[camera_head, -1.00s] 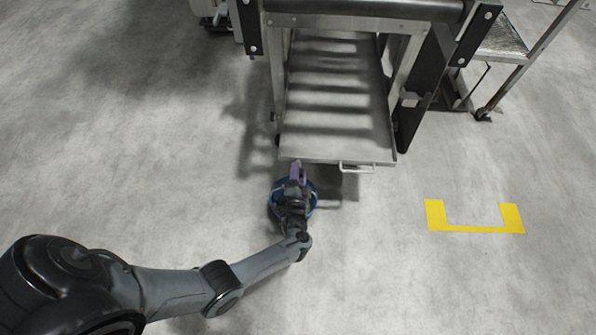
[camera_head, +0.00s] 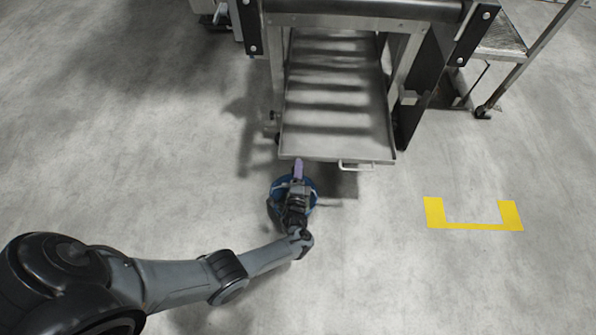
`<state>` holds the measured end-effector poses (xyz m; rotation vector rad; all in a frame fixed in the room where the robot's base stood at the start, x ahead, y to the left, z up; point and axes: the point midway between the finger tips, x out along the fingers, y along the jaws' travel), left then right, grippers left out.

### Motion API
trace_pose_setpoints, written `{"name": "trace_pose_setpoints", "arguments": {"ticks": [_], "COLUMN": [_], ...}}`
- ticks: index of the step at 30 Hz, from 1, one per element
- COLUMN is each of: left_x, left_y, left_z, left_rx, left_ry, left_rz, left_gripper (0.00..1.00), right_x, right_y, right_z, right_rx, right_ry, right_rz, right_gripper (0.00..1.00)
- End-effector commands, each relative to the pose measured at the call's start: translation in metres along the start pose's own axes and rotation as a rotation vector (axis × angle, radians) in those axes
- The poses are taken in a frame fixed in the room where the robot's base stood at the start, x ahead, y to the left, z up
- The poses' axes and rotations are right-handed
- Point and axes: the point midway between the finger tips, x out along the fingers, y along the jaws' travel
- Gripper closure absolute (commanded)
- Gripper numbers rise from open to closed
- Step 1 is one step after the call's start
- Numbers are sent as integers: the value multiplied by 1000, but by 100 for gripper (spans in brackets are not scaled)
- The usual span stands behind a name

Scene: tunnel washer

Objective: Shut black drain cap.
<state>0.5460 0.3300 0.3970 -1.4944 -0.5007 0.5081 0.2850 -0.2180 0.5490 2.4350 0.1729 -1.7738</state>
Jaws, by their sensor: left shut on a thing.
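My left gripper (camera_head: 298,178) is at the front left corner of the metal drip tray (camera_head: 338,145), above a blue bucket (camera_head: 275,190) on the floor. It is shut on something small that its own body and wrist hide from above. A narrow purple piece (camera_head: 299,168) shows at its tip, close to the tray's front edge. I cannot tell whether this is a finger or a held part. The black drain cap cannot be made out. My right gripper is not in view.
The tray has a front handle (camera_head: 357,167) and sits under the machine frame (camera_head: 350,22). A wheeled metal cart (camera_head: 500,45) stands at the upper right. Yellow floor marking (camera_head: 475,227) lies on the right. The floor left and right of the bucket is clear.

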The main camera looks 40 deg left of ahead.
Motion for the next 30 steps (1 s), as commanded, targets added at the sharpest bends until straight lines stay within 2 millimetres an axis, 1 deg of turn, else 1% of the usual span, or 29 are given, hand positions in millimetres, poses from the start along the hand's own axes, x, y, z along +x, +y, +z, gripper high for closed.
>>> {"name": "trace_pose_setpoints", "arguments": {"ticks": [7, 8, 12, 20, 23, 26, 30], "left_x": [0, 0, 0, 0, -4, -12, -32], "left_y": [0, 0, 0, 0, 0, -1, -2], "left_z": [-1, -1, -1, 0, 0, -1, 0], "left_rx": [-2, -2, -2, -2, -2, -2, -2], "left_ry": [2, 2, 1, 0, 0, 0, 1], "left_rz": [1, 1, 1, 1, 2, 3, 4], "left_gripper": [85, 51, 31, 31, 31, 31, 31], "right_x": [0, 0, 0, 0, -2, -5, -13], "right_y": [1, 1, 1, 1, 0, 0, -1], "right_z": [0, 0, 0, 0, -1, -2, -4], "right_rx": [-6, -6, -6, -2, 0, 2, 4], "right_ry": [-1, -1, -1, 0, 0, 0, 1], "right_rz": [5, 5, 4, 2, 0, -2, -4], "right_gripper": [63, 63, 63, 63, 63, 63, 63]}}
